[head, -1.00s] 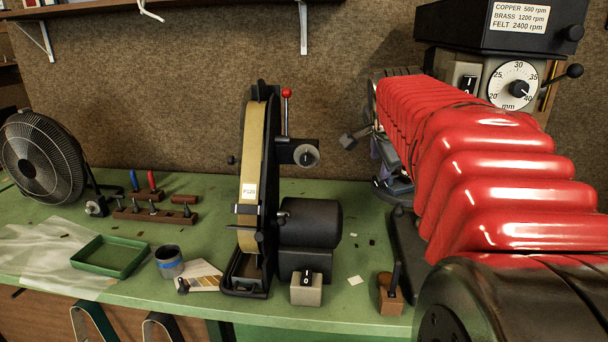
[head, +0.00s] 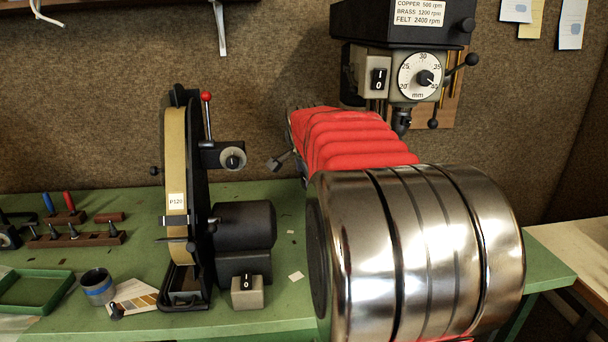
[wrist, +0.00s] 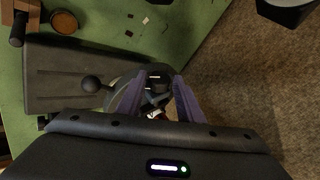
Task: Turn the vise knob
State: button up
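My gripper (wrist: 160,82) shows in the wrist view with two purple fingers apart. A partly hidden grey metal part (wrist: 155,90) shows between and beyond them; I cannot tell whether the fingers touch it or whether it belongs to the vise. A dark ball knob (wrist: 92,84) lies left of the fingers, over a grey slotted base (wrist: 60,70). I cannot tell whether this ball is the vise knob. In the head view my red-sleeved arm hides the gripper and the area under the drill press (head: 400,75), so no vise is clear there.
A belt sander (head: 185,190) stands left of my arm on the green bench (head: 285,305), with its switch box (head: 247,292) in front. A green tray (head: 35,290) and a cup (head: 97,287) are further left. The bench ends at the right, beside a pale table (head: 575,255).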

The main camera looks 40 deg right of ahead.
jog(key=c, duration=0.8)
jog(key=shift+w+g, duration=0.15)
jog(key=shift+g, duration=0.25)
jog(key=shift+w+d+r+n+g+y, duration=0.15)
jog(key=shift+w+n+g, duration=0.15)
jog(key=shift+g, duration=1.15)
jog(key=shift+w+a+n+g+y, duration=0.1)
jog(key=shift+w+n+g+y, duration=0.25)
jog(key=shift+g, duration=1.15)
jog(key=shift+w+d+r+n+g, duration=0.15)
jog(key=shift+n+g, duration=0.3)
jog(key=shift+g, duration=1.4)
